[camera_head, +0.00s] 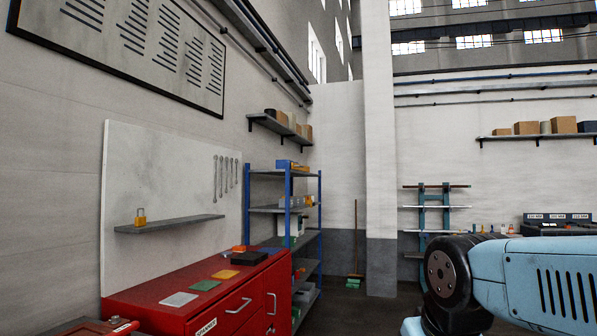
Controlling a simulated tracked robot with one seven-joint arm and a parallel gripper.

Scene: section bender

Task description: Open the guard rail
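No guard rail shows in the head camera view. My gripper is not in view. Only part of my light blue arm with a dark round joint shows at the lower right, and its end lies outside the picture.
A red cabinet (170,291) with small items on top stands at lower left, before a blue shelving rack (289,218). A broom (356,240) leans at the back wall. A teal rack (434,212) stands further right. A strip of dark floor shows between the racks.

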